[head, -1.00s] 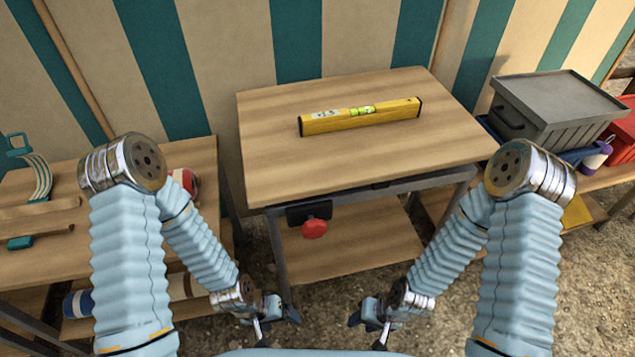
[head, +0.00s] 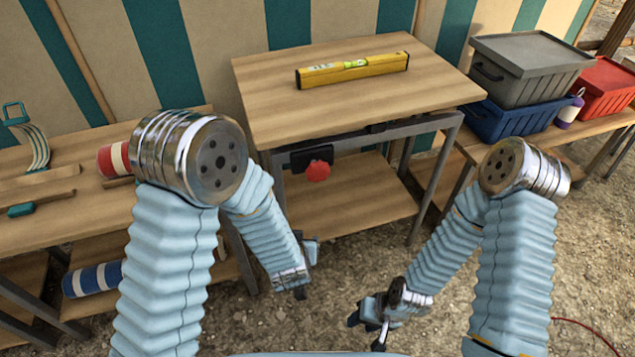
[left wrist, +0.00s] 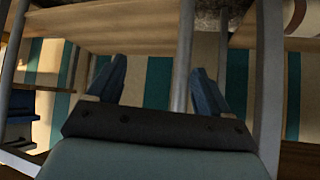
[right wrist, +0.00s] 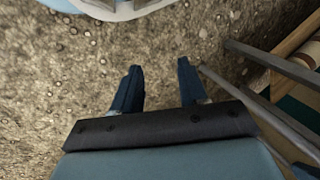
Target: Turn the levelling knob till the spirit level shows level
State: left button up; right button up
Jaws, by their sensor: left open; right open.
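A yellow spirit level (head: 352,70) lies on the wooden table top (head: 290,110); its vial is a small green patch, and the bubble is too small to read. The red levelling knob (head: 318,171) sits on a black bracket under the table's front edge. My left gripper (head: 305,270) is below and in front of the knob, apart from it; in the left wrist view its fingers (left wrist: 158,85) are apart and empty. My right gripper (head: 366,328) is low over the ground, right of the knob; in the right wrist view its fingers (right wrist: 157,85) are open and empty. The knob shows in neither wrist view.
A bench (head: 80,225) with a strap and red-striped and blue-striped rolls stands at left. At right, a bench holds a grey lidded crate (head: 530,70), a blue crate (head: 500,122) and a red crate (head: 605,90). Table legs and a lower shelf (head: 375,195) surround the knob.

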pick_arm(q)
jog(key=w+d+r+t+y+b, duration=0.1)
jog(key=d+r+t+b, duration=0.3)
jog(key=r, duration=0.3)
jog(key=n+t+y+b, duration=0.2)
jog(key=t+y+b, duration=0.1)
jog(key=t+y, duration=0.15)
send_near(320, 177)
jog(key=shift+m+g, duration=0.25)
jog(key=shift+m, duration=0.05)
jog(key=x, duration=0.7)
jog(key=b+x, duration=0.1)
jog(key=x, duration=0.3)
jog(key=shift+r, duration=0.3)
jog(key=shift+c, duration=0.5)
jog(key=c, duration=0.9)
